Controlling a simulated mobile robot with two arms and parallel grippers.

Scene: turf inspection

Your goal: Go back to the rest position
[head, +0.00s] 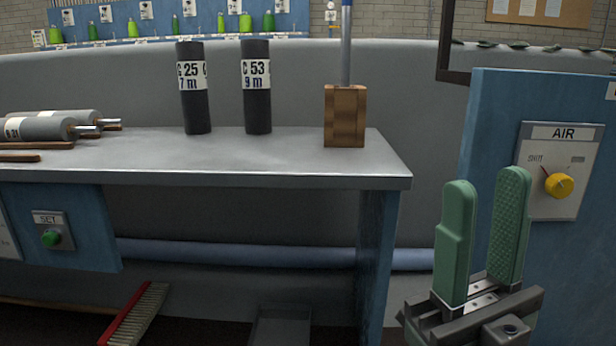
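My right gripper (483,238) shows at the lower right of the head view. Its two green padded fingers point up and stand apart, with nothing between them. It is to the right of the grey bench (250,165), beyond the bench's right end, and in front of a blue panel. My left gripper is not in the head view.
The bench holds two dark cylinders, labelled 25 (194,110) and 53 (256,110), a wooden block (345,115) with a rod, and grey rollers (45,128). The blue panel (480,130) carries a yellow AIR knob (559,185). A brush (140,312) lies below.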

